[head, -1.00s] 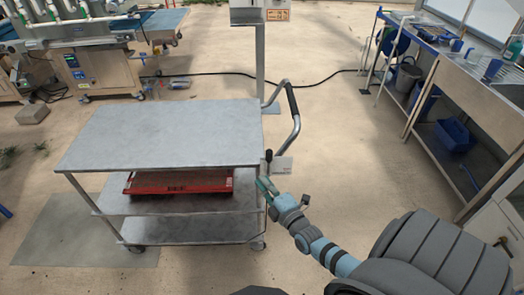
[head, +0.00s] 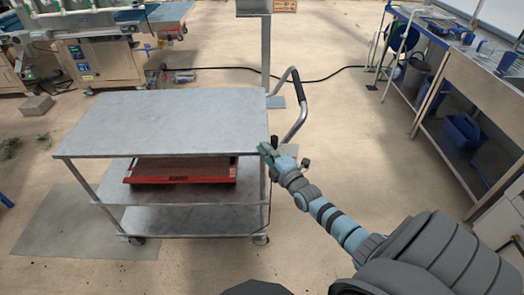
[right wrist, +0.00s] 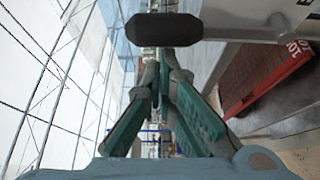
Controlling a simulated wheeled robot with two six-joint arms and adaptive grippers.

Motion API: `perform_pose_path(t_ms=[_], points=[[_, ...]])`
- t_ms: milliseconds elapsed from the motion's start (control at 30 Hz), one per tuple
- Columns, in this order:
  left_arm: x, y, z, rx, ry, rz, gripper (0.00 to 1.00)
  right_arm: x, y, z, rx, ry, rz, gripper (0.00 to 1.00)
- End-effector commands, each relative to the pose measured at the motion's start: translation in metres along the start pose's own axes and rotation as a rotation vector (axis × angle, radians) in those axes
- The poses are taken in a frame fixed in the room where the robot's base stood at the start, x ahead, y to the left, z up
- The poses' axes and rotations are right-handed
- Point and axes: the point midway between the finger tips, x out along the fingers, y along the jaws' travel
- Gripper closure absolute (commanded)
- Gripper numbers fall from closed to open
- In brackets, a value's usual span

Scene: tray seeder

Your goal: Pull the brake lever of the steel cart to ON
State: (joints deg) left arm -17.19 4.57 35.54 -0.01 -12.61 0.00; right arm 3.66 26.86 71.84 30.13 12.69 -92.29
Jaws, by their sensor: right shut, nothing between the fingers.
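The steel cart (head: 170,122) stands in the head view with a grey top and two lower shelves. Its brake lever sits at the right end, by the push handle (head: 297,110). The lever's black knob (head: 274,141) shows just behind my right gripper (head: 266,151), which is at the cart's right edge. In the right wrist view the black knob (right wrist: 163,29) lies across the top, just beyond the fingertips of the right gripper (right wrist: 165,58). The fingers are shut and empty; contact with the knob cannot be told. The left gripper is out of view.
A red tray (head: 150,180) lies on the cart's middle shelf. A grey post (head: 266,55) stands behind the cart. A workbench with a sink and blue bins (head: 460,132) stands at the right. Floor between cart and bench is clear.

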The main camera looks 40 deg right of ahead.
Motion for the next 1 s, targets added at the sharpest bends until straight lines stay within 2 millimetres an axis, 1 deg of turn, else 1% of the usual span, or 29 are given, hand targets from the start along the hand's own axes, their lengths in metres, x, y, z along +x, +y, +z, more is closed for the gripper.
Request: perform_pose_path(t_ms=[67,100,267,1000], points=[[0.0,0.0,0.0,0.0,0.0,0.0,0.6,0.0,0.0,0.0,0.0,0.0,0.0,1.0],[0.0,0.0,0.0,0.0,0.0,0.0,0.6,-0.001,0.0,-0.004,0.003,0.0,0.0,1.0],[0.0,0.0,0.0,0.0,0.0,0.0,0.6,-0.001,0.0,0.0,0.006,0.0,0.004,1.0],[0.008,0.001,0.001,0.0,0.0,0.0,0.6,-0.008,0.002,0.013,0.124,0.0,0.066,1.0]])
